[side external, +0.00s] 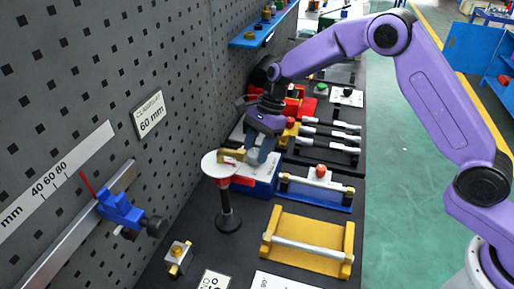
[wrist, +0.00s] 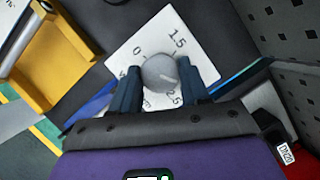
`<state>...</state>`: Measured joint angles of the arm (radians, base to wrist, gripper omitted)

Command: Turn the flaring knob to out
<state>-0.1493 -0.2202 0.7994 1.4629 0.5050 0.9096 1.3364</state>
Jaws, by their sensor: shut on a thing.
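No "out" label can be read. The plate is on top of a blue box (side external: 254,188) in the side view. My gripper (wrist: 157,88) is shut on the knob, with one dark blue finger on each side of it. In the side view my gripper (side external: 257,156) points down at the box top and partly hides the plate. The knob's pointer is too faint to read.
A white disc on a black stand (side external: 228,217) with a brass-coloured piece is close left of the box. A yellow frame with a rod (side external: 308,242) and a blue frame with a red knob (side external: 316,190) stand nearby. A grey pegboard (side external: 90,60) walls the left.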

